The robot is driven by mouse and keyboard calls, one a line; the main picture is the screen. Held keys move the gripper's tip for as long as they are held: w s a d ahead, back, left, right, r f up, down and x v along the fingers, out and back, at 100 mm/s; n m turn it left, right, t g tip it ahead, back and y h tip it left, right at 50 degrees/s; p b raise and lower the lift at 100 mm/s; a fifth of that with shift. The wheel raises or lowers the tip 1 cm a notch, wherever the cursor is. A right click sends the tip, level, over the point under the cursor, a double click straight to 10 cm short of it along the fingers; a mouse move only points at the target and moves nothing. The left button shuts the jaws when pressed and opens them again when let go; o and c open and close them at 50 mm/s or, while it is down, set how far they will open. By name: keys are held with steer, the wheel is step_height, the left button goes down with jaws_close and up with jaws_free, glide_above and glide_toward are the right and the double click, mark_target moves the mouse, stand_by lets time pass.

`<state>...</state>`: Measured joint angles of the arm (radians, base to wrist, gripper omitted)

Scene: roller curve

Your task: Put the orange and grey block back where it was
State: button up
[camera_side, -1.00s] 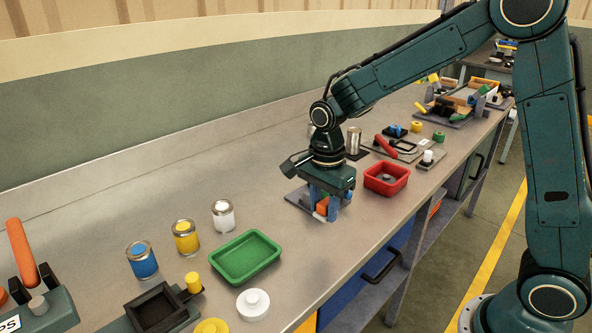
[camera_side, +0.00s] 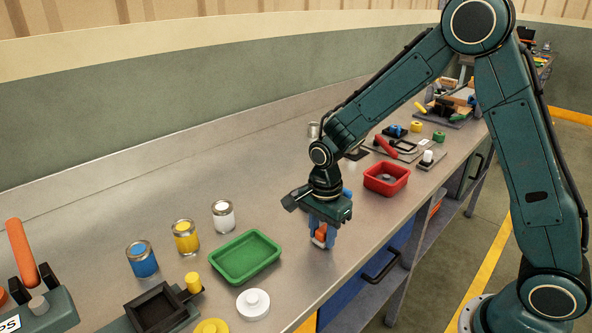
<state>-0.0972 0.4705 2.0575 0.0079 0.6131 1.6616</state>
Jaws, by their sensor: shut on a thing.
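My gripper (camera_side: 321,239) is over the middle of the bench, in front of the green tray's right side. Its blue fingers are shut on the orange and grey block (camera_side: 321,231). The block's orange part shows between the fingers, with a pale part below it. Fingers cover much of the block, and I cannot tell whether it touches the bench or hangs just above it. A small blue piece (camera_side: 347,192) shows behind my gripper's right side. The grey plate seen there earlier is hidden behind my gripper.
A green tray (camera_side: 246,279) lies left of my gripper and a red bin (camera_side: 386,191) right of it. White (camera_side: 223,218), yellow (camera_side: 186,238) and blue (camera_side: 142,260) paint cans stand at left. A white round knob (camera_side: 253,304) is near the front. Bare bench lies around my gripper.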

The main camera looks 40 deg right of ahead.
mark_target(322, 230)
steer(key=shift+f, duration=0.15)
steer(key=o, duration=0.9)
steer(key=shift+o, duration=0.2)
step_height(322, 230, up, 12)
steer(key=shift+r, duration=0.2)
stand_by(0.7)
